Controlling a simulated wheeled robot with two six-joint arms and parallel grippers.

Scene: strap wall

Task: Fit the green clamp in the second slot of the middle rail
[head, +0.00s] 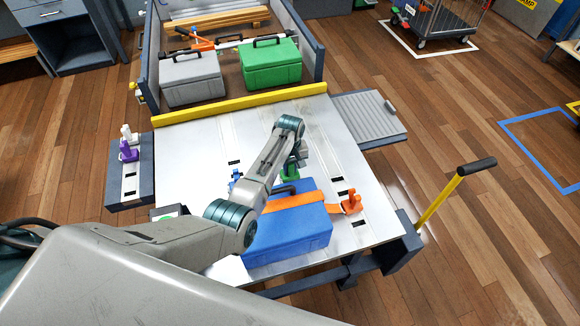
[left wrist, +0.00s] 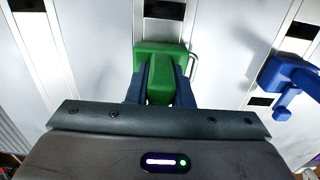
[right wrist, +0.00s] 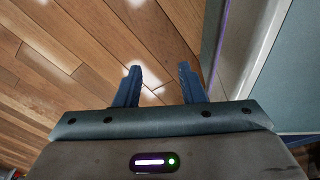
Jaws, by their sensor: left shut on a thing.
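My left gripper (left wrist: 160,82) is shut on the green clamp (left wrist: 160,58), with a blue finger on each side of its upright part. The clamp shows in the head view (head: 290,174) too, partly hidden by my left arm. In the left wrist view the middle rail (left wrist: 184,14) runs behind the clamp, and one black slot (left wrist: 164,10) shows just above it. The clamp's base covers the rail below; I cannot tell whether it touches or sits in a slot. My right gripper (right wrist: 157,88) is open and empty over the wood floor.
A blue clamp (left wrist: 290,74) stands on a neighbouring rail. A blue case (head: 290,238) with an orange strap (head: 290,201) lies close to the green clamp. An orange clamp (head: 351,203) is at the strap's right end. A yellow bar (head: 240,104) crosses the deck's far side.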

